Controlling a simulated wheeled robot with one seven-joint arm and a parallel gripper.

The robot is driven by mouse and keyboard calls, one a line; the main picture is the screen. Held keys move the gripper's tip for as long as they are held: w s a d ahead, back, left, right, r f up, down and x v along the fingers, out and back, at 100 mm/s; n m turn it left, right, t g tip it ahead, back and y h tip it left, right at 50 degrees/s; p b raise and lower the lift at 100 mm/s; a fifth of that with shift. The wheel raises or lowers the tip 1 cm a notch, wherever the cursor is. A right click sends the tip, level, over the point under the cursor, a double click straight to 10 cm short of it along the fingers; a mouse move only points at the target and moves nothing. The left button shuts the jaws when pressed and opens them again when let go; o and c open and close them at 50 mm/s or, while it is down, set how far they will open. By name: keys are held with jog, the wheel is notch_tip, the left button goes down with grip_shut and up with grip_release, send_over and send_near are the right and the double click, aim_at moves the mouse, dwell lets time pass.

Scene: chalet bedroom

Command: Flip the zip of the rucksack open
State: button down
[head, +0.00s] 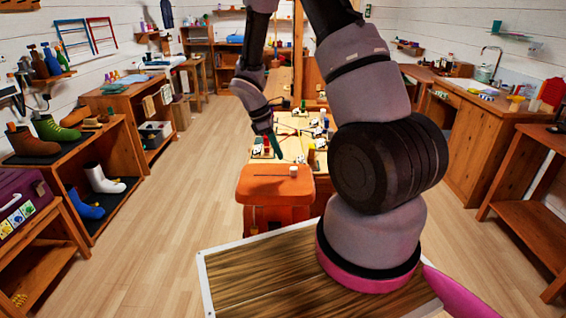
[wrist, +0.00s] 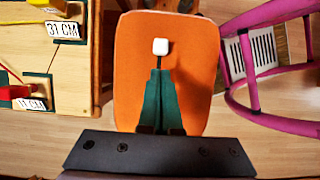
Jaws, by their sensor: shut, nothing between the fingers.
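An orange, rounded, box-like thing (head: 262,190), which seems to be the rucksack, stands at the near end of the worktable in the head view. Its flat orange top (wrist: 200,75) fills the middle of the wrist view. A small white block (head: 293,169) is on this top; it also shows in the wrist view (wrist: 160,46), with a short dark strip running from it toward my fingers. My gripper (head: 277,152) has teal fingers, shut and empty, pointing down over the orange top. In the wrist view the fingertips (wrist: 160,72) are just short of the white block; contact cannot be told.
The worktable (head: 243,150) behind holds several small items and labels such as "31 CM" (wrist: 62,30). Shelves with boots (head: 70,145) and a purple case (head: 22,205) stand at the left. Cabinets (head: 465,145) line the right.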

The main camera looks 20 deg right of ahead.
jog(key=v, duration=0.5)
jog(key=shift+r, duration=0.15)
jog(key=s+r+m+t+y, duration=0.1)
jog(key=s+r+m+t, duration=0.2)
jog(key=r, duration=0.6)
jog(key=s+r+m+y, duration=0.2)
jog(key=s+r+m, duration=0.25)
jog(key=r, duration=0.45)
jog(key=s+a+r+m+t+y, duration=0.2)
jog(key=s+r+m+t, duration=0.4)
jog(key=s+r+m, duration=0.4)
jog(key=s+r+y, duration=0.1)
jog(key=s+r, duration=0.1)
jog(key=s, duration=0.1)
jog(key=shift+a, duration=0.2)
